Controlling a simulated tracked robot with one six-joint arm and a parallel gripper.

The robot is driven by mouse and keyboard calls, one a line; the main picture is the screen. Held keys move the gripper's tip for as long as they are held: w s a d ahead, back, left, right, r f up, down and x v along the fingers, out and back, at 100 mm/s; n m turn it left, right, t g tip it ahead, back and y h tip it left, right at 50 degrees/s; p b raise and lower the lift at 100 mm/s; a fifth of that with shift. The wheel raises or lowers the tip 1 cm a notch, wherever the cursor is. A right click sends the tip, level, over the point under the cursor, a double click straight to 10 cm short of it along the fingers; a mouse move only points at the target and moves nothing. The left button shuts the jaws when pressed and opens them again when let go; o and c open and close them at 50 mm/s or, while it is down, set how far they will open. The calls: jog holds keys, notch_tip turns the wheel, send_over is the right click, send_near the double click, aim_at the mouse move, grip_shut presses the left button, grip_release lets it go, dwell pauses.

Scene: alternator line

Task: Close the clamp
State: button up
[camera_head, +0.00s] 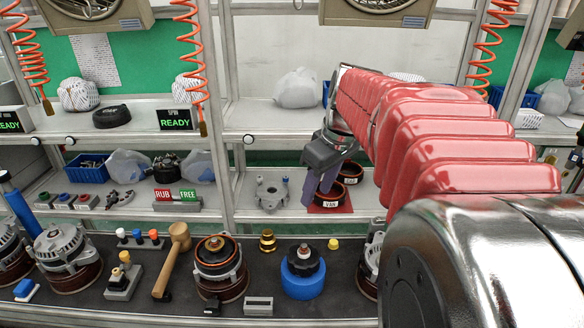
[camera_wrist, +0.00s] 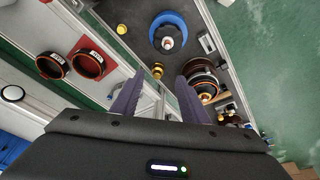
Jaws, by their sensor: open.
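No part is plainly marked as the clamp. A small grey fixture with a yellow-topped upright part (camera_head: 122,276) stands on the dark bench left of the mallet and may be it; whether it is open or closed is too small to tell. My gripper (camera_head: 320,196) hangs in front of the middle shelf with its two purple fingers apart and nothing between them. In the wrist view, the open fingers (camera_wrist: 156,88) point over the bench edge, near a brass part (camera_wrist: 157,71) and a copper-wound assembly (camera_wrist: 203,84). The gripper is right of the grey fixture and apart from it.
A blue round stand (camera_head: 302,282) with a black part is further right. A red tray (camera_head: 327,207) with black rings is close to my fingers. Shelf posts (camera_head: 220,150) rise behind the bench.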

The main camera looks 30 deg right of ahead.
jog(key=s+d+f+n+y, duration=0.1)
jog(key=s+d+f, duration=0.1)
jog(key=d, duration=1.3)
jog(key=s+d+f+n, duration=0.2)
jog(key=d+f, duration=0.2)
jog(key=d, duration=1.2)
jog(key=shift+d+t+y, duration=0.2)
jog(key=shift+t+y, duration=0.1)
jog(key=shift+y, duration=0.1)
jog(key=shift+f, duration=0.1)
jog(key=x, duration=1.3)
jog(key=shift+a+f, duration=0.2)
jog(key=shift+f, duration=0.15)
